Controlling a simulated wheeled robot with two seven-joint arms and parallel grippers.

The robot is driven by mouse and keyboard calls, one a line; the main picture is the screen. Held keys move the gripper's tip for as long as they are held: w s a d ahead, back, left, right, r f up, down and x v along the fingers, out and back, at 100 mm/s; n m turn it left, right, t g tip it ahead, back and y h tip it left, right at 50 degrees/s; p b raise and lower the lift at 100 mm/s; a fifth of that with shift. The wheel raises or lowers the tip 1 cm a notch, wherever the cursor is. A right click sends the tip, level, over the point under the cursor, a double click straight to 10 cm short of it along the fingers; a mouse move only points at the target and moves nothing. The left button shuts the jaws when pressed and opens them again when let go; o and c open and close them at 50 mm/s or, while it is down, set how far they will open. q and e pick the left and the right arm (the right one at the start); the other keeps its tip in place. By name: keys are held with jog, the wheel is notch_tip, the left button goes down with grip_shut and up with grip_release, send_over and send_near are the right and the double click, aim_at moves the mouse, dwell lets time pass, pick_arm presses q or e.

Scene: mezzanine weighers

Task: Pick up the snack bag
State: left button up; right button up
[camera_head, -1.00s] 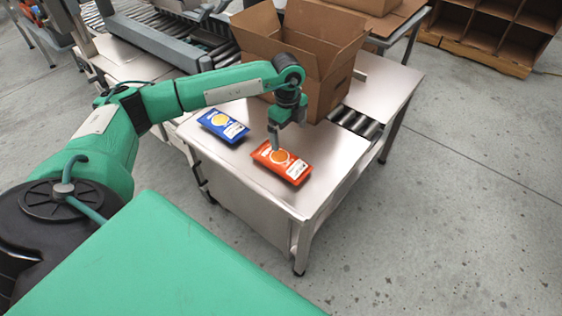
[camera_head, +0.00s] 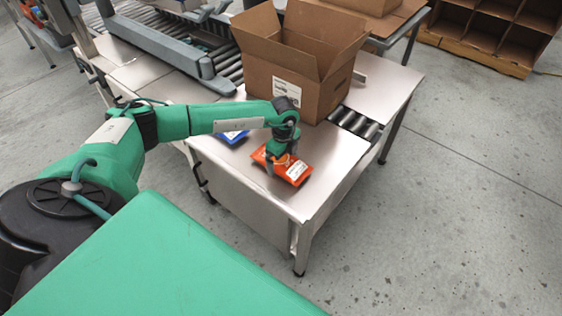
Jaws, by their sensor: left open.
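An orange snack bag (camera_head: 297,173) lies flat on the metal table in the head view. A blue snack bag (camera_head: 233,136) lies behind it to the left, partly hidden by my left arm. My left gripper (camera_head: 279,170) is open and points down at the orange bag, its fingers low over or around the bag's middle. I cannot tell whether the fingers touch the bag. The gripper hides part of the bag's upper left. My right gripper is not in view.
An open cardboard box (camera_head: 291,78) stands on the table behind the bags. A roller strip (camera_head: 357,122) lies right of it. The steel table top (camera_head: 335,150) is bare right of the orange bag. Wooden shelving (camera_head: 490,38) stands at the far right.

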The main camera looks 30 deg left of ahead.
pick_arm(q)
jog(key=shift+f, duration=0.5)
jog(key=shift+c, duration=0.2)
jog(key=c, duration=0.7)
jog(key=shift+c, duration=0.7)
jog(key=shift+r, duration=0.15)
